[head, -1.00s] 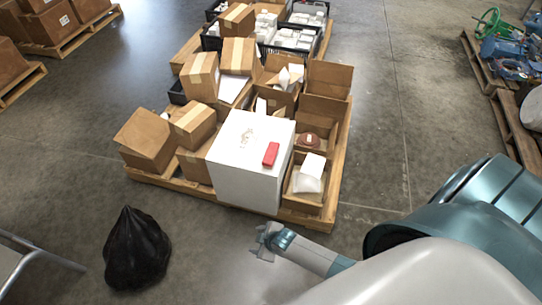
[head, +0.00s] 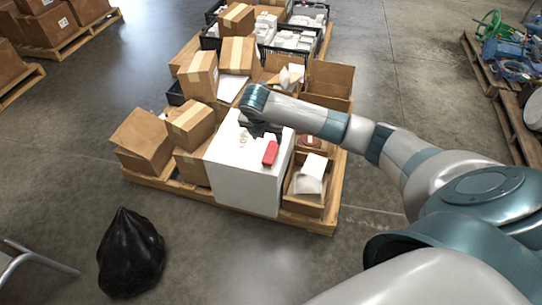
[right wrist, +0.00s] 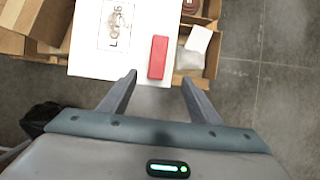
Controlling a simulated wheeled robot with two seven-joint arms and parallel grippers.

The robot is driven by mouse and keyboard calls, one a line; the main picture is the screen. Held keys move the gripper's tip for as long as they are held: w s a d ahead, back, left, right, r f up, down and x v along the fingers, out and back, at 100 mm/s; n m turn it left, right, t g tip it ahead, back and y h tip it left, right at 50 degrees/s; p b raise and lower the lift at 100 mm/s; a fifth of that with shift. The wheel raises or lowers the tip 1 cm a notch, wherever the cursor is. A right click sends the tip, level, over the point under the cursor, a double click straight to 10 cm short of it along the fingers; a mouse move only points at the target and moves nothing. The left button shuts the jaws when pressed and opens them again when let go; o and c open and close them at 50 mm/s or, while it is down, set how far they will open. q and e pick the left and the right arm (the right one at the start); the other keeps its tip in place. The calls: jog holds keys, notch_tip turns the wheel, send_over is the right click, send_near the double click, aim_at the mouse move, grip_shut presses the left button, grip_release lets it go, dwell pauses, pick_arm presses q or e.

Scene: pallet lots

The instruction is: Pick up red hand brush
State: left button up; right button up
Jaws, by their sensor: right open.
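The red hand brush (head: 270,153) shows as a plain red bar lying on top of the white box (head: 243,180), near its right edge. In the right wrist view the brush (right wrist: 157,57) lies lengthwise just ahead of the fingertips, in line with the gap between them. My right gripper (head: 262,131) is over the box top, beside the brush on its far side in the head view. In the right wrist view its fingers (right wrist: 158,80) are spread wide with nothing between them. My left gripper is in neither view.
The white box stands on a wooden pallet (head: 318,226) crowded with brown cartons (head: 190,125). An open carton (head: 304,207) with a white item is right of it. A black bag (head: 130,252) sits on the floor at lower left. Floor at front is clear.

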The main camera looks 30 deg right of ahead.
jog(key=shift+f, duration=0.1)
jog(key=b, duration=0.1)
send_over(272, 152)
jog(key=s+a, duration=0.2)
jog(key=f, duration=1)
jog(key=shift+w, duration=0.25)
jog(key=shift+d+f, duration=0.2)
jog(key=shift+f, duration=0.15)
jog(key=shift+w+f, duration=0.15)
jog(key=shift+f, duration=0.05)
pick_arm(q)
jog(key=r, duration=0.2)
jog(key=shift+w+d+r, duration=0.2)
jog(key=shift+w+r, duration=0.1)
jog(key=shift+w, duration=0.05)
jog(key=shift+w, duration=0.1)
pick_arm(e)
jog(key=shift+f, duration=0.1)
